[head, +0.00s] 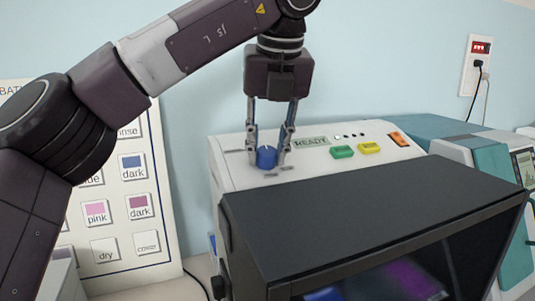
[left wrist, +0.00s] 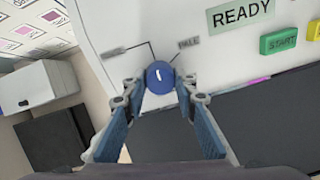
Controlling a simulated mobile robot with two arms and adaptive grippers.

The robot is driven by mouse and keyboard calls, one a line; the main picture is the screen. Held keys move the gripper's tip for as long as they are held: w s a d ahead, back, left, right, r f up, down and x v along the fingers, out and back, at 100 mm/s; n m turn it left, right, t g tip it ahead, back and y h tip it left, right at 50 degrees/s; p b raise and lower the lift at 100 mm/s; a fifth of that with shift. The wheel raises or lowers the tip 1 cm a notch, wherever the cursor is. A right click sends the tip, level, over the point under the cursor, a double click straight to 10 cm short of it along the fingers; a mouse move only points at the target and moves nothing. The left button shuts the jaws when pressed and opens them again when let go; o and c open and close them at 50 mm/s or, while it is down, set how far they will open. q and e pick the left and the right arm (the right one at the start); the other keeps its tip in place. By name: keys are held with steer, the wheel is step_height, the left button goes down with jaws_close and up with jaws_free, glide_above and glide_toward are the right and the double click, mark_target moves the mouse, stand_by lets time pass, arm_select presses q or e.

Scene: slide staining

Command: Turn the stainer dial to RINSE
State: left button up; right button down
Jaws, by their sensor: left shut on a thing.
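The stainer (head: 225,171) is a white machine with a dark lid. Its blue dial (head: 266,157) sits on the top panel, left of the READY display (head: 311,142). My left gripper (head: 268,150) points down from above, its fingers on either side of the dial and shut on it. In the left wrist view the dial (left wrist: 160,77) shows a white pointer mark between the fingertips. I cannot read a RINSE label. My right gripper is not in view.
A green START button (head: 342,152), a yellow button (head: 369,147) and an orange switch (head: 400,139) lie right of the dial. The dark lid (head: 370,200) rises in front. A card board (head: 165,215) stands at left, and a teal machine (head: 490,165) at right.

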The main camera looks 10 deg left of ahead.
arm_select(q)
steer(key=shift+n, duration=0.4)
steer(key=o, duration=1.2)
steer(key=shift+c, duration=0.2)
steer(key=v, duration=1.2)
